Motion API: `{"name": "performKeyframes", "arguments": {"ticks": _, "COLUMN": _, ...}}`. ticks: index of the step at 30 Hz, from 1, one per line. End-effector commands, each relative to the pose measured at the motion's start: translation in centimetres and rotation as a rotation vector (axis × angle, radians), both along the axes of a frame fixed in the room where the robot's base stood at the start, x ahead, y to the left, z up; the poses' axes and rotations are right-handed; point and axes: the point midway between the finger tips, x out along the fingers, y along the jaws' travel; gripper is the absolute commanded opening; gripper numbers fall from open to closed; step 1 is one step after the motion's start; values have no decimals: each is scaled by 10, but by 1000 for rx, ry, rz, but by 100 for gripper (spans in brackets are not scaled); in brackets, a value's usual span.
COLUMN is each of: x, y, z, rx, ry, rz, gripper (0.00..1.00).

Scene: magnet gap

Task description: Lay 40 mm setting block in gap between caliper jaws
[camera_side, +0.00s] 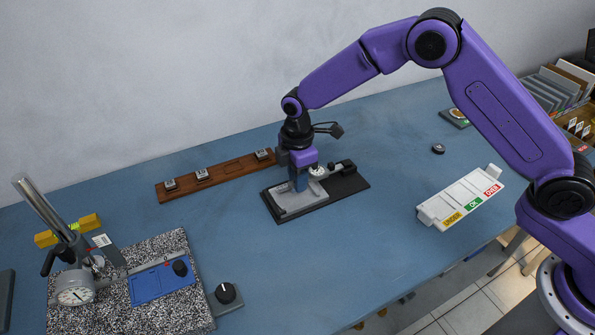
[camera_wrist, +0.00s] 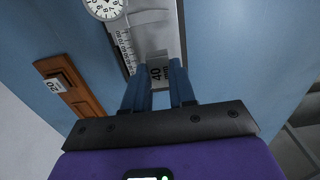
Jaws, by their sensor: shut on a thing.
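My gripper (camera_side: 299,185) is low over the caliper (camera_side: 290,202) on its black base in the side view. In the wrist view my gripper (camera_wrist: 158,72) has its two blue fingers on either side of the grey setting block (camera_wrist: 157,73) marked 40, and is shut on it. The caliper (camera_wrist: 123,42), with its scale and white dial, lies just beyond the block in the wrist view. The block is hidden behind the fingers in the side view. I cannot tell whether the block touches the caliper or sits between its jaws.
A wooden rack (camera_side: 215,176) behind the caliper holds three other blocks and has an empty slot. A dial gauge stand (camera_side: 72,285) on a granite plate is at the front left. A white sorting tray (camera_side: 462,197) is to the right.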

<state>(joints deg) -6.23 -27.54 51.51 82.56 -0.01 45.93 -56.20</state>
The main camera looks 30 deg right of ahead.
Motion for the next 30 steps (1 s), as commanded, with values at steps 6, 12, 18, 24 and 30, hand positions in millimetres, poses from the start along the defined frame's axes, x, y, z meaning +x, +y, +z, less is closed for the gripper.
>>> {"name": "performKeyframes", "arguments": {"ticks": 6, "x": 0, "y": 0, "z": -16, "rx": -1, "ry": 1, "rz": 0, "gripper": 0}}
{"name": "performKeyframes", "arguments": {"ticks": 12, "x": 0, "y": 0, "z": -27, "rx": 0, "ry": 0, "rz": 0, "gripper": 0}}
{"name": "performKeyframes", "arguments": {"ticks": 18, "x": 0, "y": 0, "z": -33, "rx": 0, "ry": 0, "rz": 0, "gripper": 0}}
{"name": "performKeyframes", "arguments": {"ticks": 24, "x": 0, "y": 0, "z": -35, "rx": 1, "ry": -1, "rz": 0, "gripper": 0}}
{"name": "performKeyframes", "arguments": {"ticks": 30, "x": 0, "y": 0, "z": -35, "rx": 0, "ry": -1, "rz": 0, "gripper": 0}}
